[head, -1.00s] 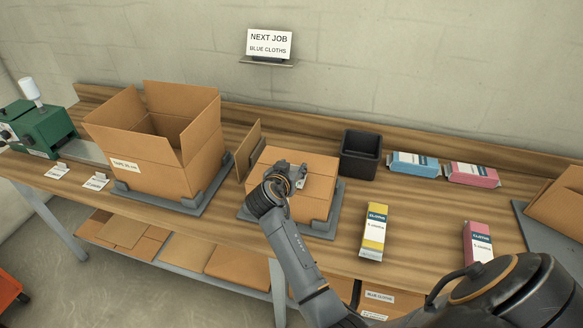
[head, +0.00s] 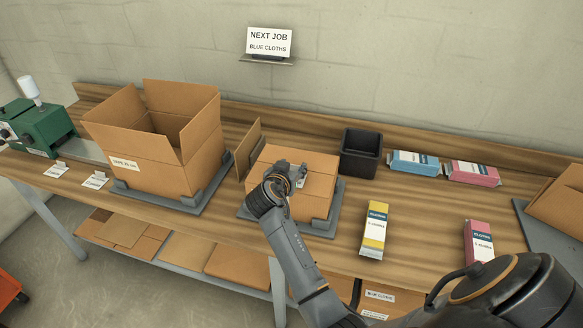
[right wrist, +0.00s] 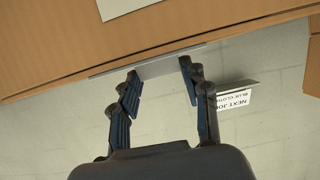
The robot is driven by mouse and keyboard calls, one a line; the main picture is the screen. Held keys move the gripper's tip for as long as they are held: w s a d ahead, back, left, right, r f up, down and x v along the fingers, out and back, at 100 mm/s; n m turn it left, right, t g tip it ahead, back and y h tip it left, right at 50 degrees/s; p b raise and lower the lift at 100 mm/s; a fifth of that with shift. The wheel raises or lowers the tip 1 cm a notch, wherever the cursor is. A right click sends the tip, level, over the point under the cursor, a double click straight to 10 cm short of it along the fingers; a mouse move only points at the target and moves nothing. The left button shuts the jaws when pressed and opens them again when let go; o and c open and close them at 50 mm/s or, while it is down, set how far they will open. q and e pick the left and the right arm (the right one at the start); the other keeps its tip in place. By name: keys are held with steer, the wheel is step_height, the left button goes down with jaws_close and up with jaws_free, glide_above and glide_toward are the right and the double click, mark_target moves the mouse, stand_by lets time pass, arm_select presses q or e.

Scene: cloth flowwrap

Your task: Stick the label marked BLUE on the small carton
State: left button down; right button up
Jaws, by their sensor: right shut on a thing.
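The small carton (head: 318,166) is closed and stands on a grey fixture on the bench. My right gripper (head: 296,178) is at its front upper edge and hides part of it. In the right wrist view the fingers (right wrist: 158,78) are shut on a thin pale label (right wrist: 150,64), seen nearly edge-on. The label lies close against the brown carton face (right wrist: 60,48); I cannot tell whether it touches. Its print cannot be read. A pale patch shows on the carton at the top of that view. My left gripper is not in view.
A large open carton (head: 165,155) stands to the left, with loose labels (head: 96,181) and a green machine (head: 42,130) beyond. A black bin (head: 360,153) stands behind right. Yellow (head: 374,230), blue (head: 414,163) and pink packs (head: 473,173) lie to the right.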

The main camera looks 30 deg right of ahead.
steer(key=o, duration=0.8)
steer(key=shift+o, duration=0.6)
steer(key=o, duration=0.4)
steer(key=shift+r+p, duration=2.2)
steer(key=shift+r, duration=0.85)
steer(key=shift+f, duration=0.1)
